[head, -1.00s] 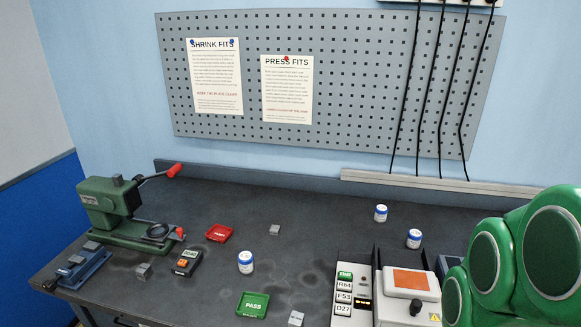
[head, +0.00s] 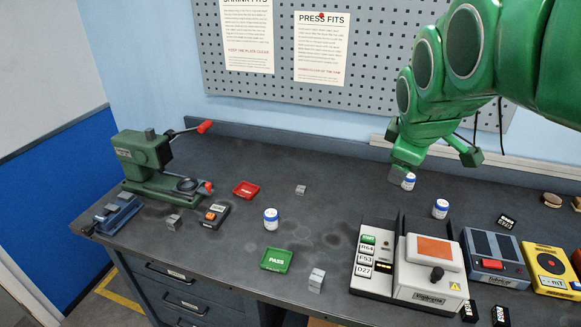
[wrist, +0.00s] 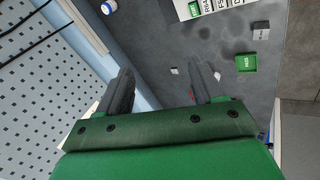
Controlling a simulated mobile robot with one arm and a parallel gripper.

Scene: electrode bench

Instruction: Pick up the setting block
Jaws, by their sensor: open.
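Several small grey metal blocks lie on the bench, and I cannot tell which one is the setting block. One block (head: 300,190) is right of the red tray, one taller block (head: 317,280) stands near the front edge by the green tray, and one (head: 174,222) is in front of the green press. My gripper (head: 437,165) is open and empty, raised over the back right of the bench, apart from all of them. In the wrist view, its two fingers (wrist: 161,82) are spread, with a small grey block (wrist: 174,70) showing far beyond them.
A red tray (head: 245,189), a green PASS tray (head: 276,260) and a white jar (head: 271,219) are mid-bench. Other jars (head: 408,181) (head: 440,208) stand below my gripper. A white-topped instrument (head: 431,268) is at front right. The pegboard (head: 390,70) rises behind.

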